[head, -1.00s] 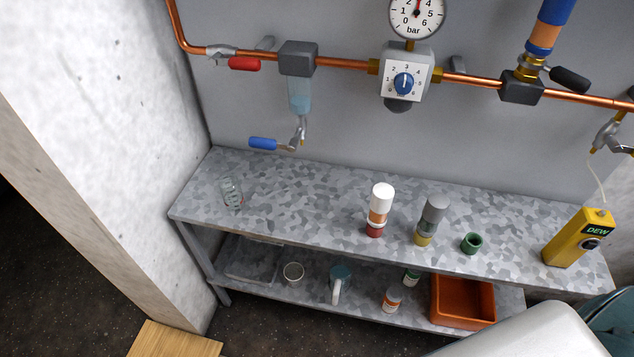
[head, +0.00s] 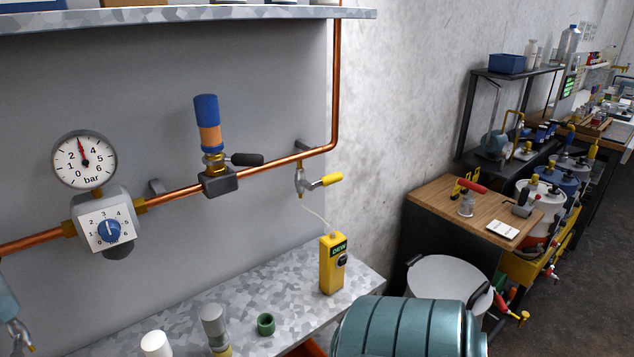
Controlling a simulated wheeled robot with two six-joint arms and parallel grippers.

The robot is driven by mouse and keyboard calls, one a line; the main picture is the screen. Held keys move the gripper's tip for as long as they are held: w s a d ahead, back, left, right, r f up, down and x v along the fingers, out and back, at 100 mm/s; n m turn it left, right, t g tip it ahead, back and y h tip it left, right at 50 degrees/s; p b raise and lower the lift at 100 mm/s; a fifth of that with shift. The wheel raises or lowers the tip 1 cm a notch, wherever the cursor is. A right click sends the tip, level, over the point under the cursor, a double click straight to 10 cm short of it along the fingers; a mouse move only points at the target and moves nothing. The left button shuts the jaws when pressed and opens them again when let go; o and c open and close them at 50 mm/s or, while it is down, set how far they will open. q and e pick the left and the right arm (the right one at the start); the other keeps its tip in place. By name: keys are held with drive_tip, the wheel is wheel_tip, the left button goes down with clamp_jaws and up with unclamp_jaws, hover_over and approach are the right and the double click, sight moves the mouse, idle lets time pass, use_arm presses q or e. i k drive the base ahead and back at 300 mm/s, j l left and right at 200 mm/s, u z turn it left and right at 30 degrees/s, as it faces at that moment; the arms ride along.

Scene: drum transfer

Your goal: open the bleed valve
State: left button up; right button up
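Several small valves sit on the copper pipe line, and I cannot tell for sure which is the bleed valve. A valve with a yellow lever (head: 325,181) hangs under the pipe at the right, its lever pointing right. A thin pale tube runs from it down to a yellow DEW meter (head: 333,264) on the bench. A valve with a black lever (head: 246,160) sits below a blue and orange cylinder (head: 208,124). A silvery fitting (head: 18,335) under a bluish bowl is cut off at the left edge. Neither gripper is in view.
A pressure gauge (head: 84,160) stands above a regulator with a blue knob (head: 109,230). The speckled bench (head: 285,300) holds a green ring (head: 266,324) and capped bottles. A teal drum (head: 400,327) stands at the front. A wooden table (head: 440,212) is at right.

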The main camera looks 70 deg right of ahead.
sight(325, 181)
drive_tip(key=z, duration=2.25)
